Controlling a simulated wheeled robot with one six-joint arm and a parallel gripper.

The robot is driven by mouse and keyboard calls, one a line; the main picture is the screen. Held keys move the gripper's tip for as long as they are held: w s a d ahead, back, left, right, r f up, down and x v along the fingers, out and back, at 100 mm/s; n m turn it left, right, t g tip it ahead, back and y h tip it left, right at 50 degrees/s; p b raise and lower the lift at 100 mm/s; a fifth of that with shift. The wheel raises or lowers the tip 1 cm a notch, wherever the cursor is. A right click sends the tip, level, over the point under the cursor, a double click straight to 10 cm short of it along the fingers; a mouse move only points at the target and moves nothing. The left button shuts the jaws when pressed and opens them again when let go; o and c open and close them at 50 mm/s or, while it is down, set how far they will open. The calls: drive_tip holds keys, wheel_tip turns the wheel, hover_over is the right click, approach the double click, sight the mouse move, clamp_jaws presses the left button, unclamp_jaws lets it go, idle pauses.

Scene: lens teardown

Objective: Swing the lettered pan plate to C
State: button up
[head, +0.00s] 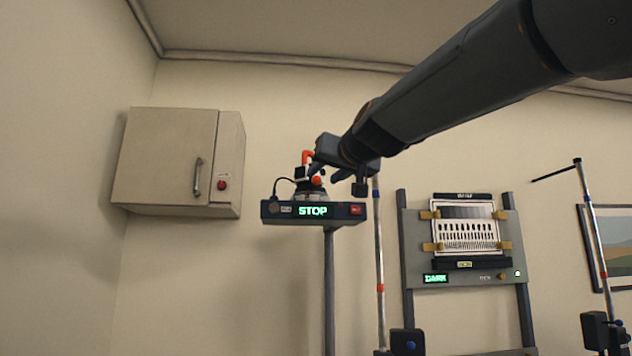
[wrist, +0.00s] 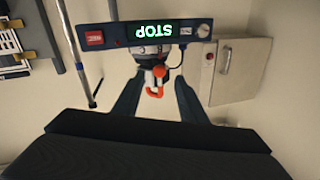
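A dark box with a lit STOP display (head: 313,211) stands on a grey post. A small device with an orange-red crank-like handle (head: 307,156) sits on its top. I cannot make out a lettered plate or a letter C in either view. My gripper (head: 339,177) is at the right side of this device, partly covering it. In the wrist view, the box (wrist: 150,32) appears upside down. My gripper (wrist: 158,88) is open there, its fingers on either side of the orange-red handle (wrist: 156,80), and no grip on it shows.
A beige wall cabinet (head: 165,158) hangs at left. A thin upright pole (head: 379,265) stands just right of the box. Further right are a board with a DARK display (head: 436,278) and another pole with a side arm (head: 592,225). The wall between cabinet and post is clear.

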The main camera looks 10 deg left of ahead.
sight(318, 180)
drive_tip(key=p+x, duration=0.2)
drive_tip(key=x, duration=0.4)
drive_tip(key=shift+w+a, duration=0.15)
drive_tip(key=shift+w, duration=0.1)
drive_tip(key=shift+f, duration=0.1)
clamp_jaws()
